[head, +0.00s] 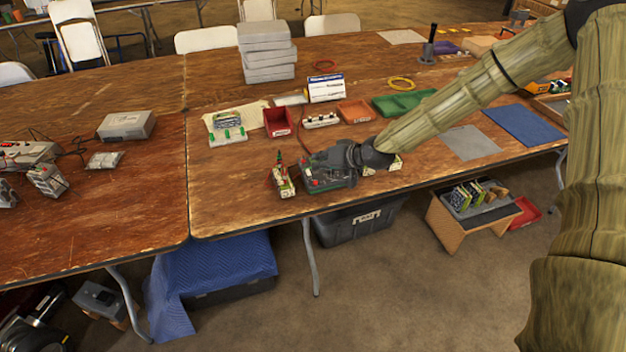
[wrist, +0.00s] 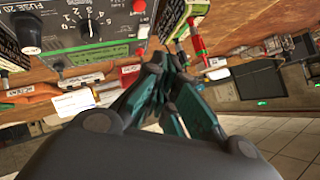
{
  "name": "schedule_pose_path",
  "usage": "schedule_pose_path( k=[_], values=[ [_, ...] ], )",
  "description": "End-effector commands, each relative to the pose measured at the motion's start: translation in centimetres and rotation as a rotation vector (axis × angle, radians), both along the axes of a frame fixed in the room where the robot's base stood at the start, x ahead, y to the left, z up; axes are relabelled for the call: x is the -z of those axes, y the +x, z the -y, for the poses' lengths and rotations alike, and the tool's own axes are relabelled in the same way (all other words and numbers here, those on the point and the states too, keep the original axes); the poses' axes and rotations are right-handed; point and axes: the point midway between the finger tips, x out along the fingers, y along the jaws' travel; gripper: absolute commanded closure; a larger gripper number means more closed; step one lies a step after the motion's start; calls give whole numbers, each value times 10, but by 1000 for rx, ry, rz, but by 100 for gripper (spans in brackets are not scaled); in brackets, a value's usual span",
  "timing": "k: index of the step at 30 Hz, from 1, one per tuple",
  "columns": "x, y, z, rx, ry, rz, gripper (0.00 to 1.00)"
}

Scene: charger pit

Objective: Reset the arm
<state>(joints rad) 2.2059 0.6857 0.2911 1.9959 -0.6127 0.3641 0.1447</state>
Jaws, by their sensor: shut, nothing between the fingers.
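My arm reaches from the right of the head view over the wooden table (head: 235,175). My gripper (head: 350,155) is low over the table's front part, beside a dark green charger box (head: 330,172). It partly covers the box, and I cannot tell from the head view whether they touch. In the wrist view my gripper (wrist: 170,65) has its teal fingers together, with nothing seen between them. The charger box's panel with a dial (wrist: 88,27) fills the upper left there, close to the fingers. A red-handled probe (wrist: 197,40) is just right of the fingertips.
A red bin (head: 278,122), an orange tray (head: 355,111) and a green tray (head: 402,103) stand behind the charger box. A white-and-blue carton (head: 325,88) is farther back. A grey mat (head: 468,143) and a blue mat (head: 525,125) lie bare at right.

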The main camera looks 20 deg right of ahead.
Motion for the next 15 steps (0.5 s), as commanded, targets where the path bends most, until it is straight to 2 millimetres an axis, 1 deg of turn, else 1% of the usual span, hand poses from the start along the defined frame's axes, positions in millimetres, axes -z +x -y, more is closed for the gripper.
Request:
schedule_pose_path(
  k=[5, 8, 11, 14, 15],
  values=[
    [0, 0, 0, 0, 0, 0, 100],
    [8, -6, -4, -3, -3, -14, 100],
    [30, -23, -14, -9, -13, -55, 100],
    [66, -55, -29, -19, -34, -124, 100],
    [82, -70, -35, -21, -44, -155, 100]
  ],
)
